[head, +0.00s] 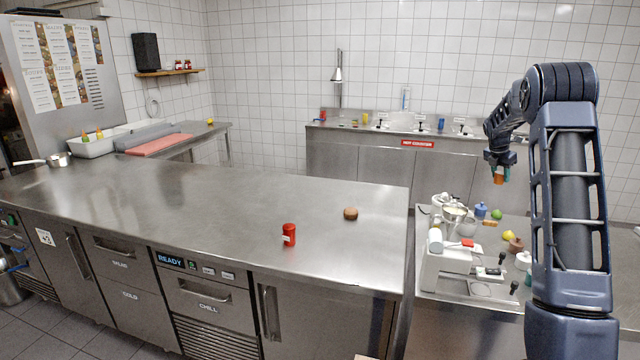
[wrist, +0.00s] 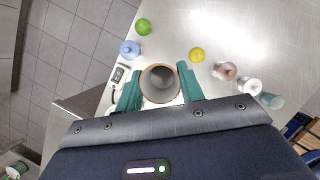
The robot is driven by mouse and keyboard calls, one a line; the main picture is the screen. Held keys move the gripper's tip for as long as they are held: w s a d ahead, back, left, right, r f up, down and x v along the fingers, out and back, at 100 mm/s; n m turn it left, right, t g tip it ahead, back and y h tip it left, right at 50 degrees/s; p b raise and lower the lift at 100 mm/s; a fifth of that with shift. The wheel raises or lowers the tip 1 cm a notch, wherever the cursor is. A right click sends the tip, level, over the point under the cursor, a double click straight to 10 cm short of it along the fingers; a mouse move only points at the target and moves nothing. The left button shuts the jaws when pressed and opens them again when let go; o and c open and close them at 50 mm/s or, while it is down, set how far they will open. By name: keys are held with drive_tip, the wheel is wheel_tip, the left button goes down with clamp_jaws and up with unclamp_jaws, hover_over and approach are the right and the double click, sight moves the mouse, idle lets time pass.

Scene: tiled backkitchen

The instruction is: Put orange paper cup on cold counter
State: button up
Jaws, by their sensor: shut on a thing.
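My gripper (head: 499,160) is at the right of the head view, raised above the right-hand steel table. It is shut on the orange paper cup (head: 499,178), which hangs below the fingers. In the wrist view, the teal fingers of my gripper (wrist: 159,88) sit on either side of the cup (wrist: 161,76), whose round opening faces the camera. The large steel counter (head: 180,205) with "COLD" and "CHILL" drawer labels stands at the left and middle of the head view, away from my gripper.
A red container (head: 289,234) and a brown round item (head: 350,213) stand on the cold counter; its left and middle top is clear. The right table (head: 500,228) holds a white machine (head: 447,268), a green ball-like item (head: 496,214) and several small things. A hot counter (head: 340,150) lines the back wall.

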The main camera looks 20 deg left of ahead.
drive_tip(key=s+a+n+t+y, duration=0.15)
drive_tip(key=a+n, duration=0.35)
drive_tip(key=a, duration=3.2)
drive_tip(key=s+a+n+y, duration=0.1)
drive_tip(key=s+a+n, duration=0.1)
drive_tip(key=s+a, duration=0.65)
drive_tip(key=s+a+n, duration=0.1)
drive_tip(key=s+a, duration=0.2)
drive_tip(key=a, duration=1.1)
drive_tip(key=s+a+n+y, duration=0.15)
drive_tip(key=s+a, duration=0.35)
drive_tip(key=a, duration=0.7)
drive_tip(key=shift+n, duration=0.25)
drive_tip(key=f, duration=2)
drive_tip(key=shift+d, duration=0.25)
drive_tip(key=shift+f, duration=0.1)
drive_tip(key=o, duration=1)
